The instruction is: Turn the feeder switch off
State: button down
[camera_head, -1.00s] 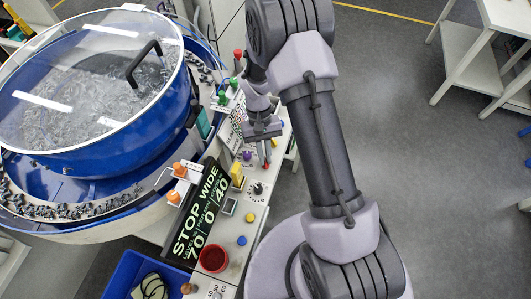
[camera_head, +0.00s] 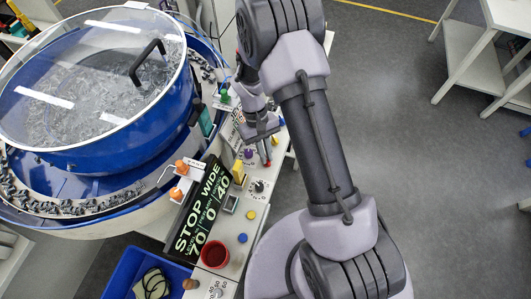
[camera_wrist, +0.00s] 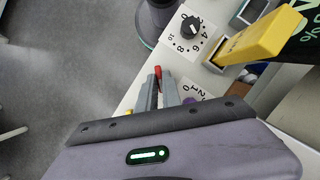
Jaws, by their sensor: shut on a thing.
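My gripper (camera_head: 264,148) is over the far part of the white control panel, pointing down. In the wrist view its narrow fingers (camera_wrist: 160,88) are closed together around a small red-tipped lever (camera_wrist: 158,72), whose red end shows just past the fingertips. The lever also shows as a small red spot in the head view (camera_head: 268,163). The fingers hide its lower part, and I cannot read a label on it. A purple knob (camera_wrist: 188,101) with a printed number scale sits close beside the fingers, partly hidden by the gripper body.
A black dial (camera_wrist: 190,27) and a yellow block-shaped part (camera_wrist: 250,40) stand nearby on the panel. Grey floor lies open to the right.

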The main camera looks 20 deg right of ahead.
jog(key=c, duration=1.5)
grip_release()
jog(key=p+v, duration=0.4)
jog(key=v, duration=1.3)
jog(key=shift+r, duration=0.3)
jog(key=s+r+m+t+y+b, duration=0.1)
jog(key=s+r+m+t+b, duration=0.2)
jog(key=s+r+t+b, duration=0.35)
jog(key=s+m+t+b, duration=0.1)
jog(key=s+b, duration=0.1)
jog(key=s, duration=0.2)
jog(key=s+a+m+t+y+b, duration=0.1)
jog(key=s+b, duration=0.2)
jog(key=s, duration=0.2)
jog(key=s+a+m+t+b, duration=0.1)
jog(key=s+t+b, duration=0.1)
jog(key=s, duration=0.3)
jog(key=shift+s+r+y+b, duration=0.2)
jog(key=shift+r+y+b, duration=0.2)
jog(key=shift+b, duration=0.1)
